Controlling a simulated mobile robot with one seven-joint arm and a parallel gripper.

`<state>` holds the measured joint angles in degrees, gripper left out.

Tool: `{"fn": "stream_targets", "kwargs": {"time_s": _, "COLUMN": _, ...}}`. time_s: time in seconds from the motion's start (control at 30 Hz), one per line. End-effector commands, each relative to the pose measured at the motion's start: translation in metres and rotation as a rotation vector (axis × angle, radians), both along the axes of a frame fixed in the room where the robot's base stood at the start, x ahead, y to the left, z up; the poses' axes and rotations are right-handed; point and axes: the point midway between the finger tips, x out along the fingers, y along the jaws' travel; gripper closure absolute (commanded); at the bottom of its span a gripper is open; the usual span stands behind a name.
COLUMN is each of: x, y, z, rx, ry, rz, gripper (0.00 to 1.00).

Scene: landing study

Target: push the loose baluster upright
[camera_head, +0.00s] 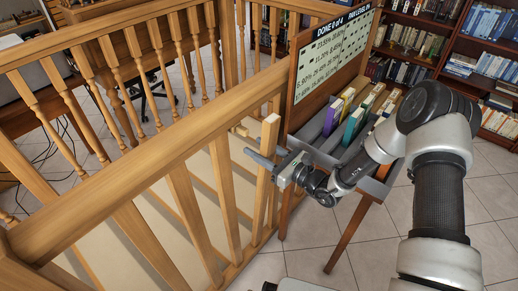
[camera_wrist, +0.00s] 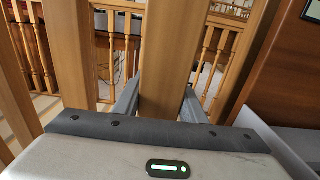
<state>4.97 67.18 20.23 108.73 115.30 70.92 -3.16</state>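The loose baluster (camera_head: 266,180) is a square, light wooden post in the near railing. Its free top stands out to the right of the handrail, so it leans out of line with the fixed balusters (camera_head: 224,190). In the wrist view the post (camera_wrist: 172,50) rises between the two spread fingers of my gripper (camera_wrist: 162,98). I cannot tell whether either finger touches it. The baluster's foot is low by the bottom rail.
The handrail (camera_head: 165,145) runs diagonally past my gripper. A board with writing (camera_head: 333,50) and a bin of books (camera_head: 345,125) on wooden legs stand close on the right. Bookshelves (camera_head: 470,50) line the back right. The tiled floor (camera_head: 385,250) is clear in front.

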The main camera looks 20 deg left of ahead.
Motion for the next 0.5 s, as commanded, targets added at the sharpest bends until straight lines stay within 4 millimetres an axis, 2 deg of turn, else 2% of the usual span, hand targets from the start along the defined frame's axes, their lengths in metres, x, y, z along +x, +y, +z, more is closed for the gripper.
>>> {"fn": "stream_targets", "kwargs": {"time_s": 0.03, "x": 0.0, "y": 0.0, "z": 0.0, "rx": 0.0, "ry": 0.0, "rz": 0.0, "gripper": 0.88}}
{"fn": "stream_targets", "kwargs": {"time_s": 0.1, "x": 0.0, "y": 0.0, "z": 0.0, "rx": 0.0, "ry": 0.0, "rz": 0.0, "gripper": 0.99}}
{"fn": "stream_targets", "kwargs": {"time_s": 0.23, "x": 0.002, "y": 0.004, "z": 0.0, "rx": -0.006, "ry": 0.0, "rz": 0.001, "gripper": 1.0}}
{"fn": "stream_targets", "kwargs": {"time_s": 0.5, "x": 0.021, "y": 0.051, "z": -0.001, "rx": -0.074, "ry": 0.025, "rz": 0.003, "gripper": 1.0}}
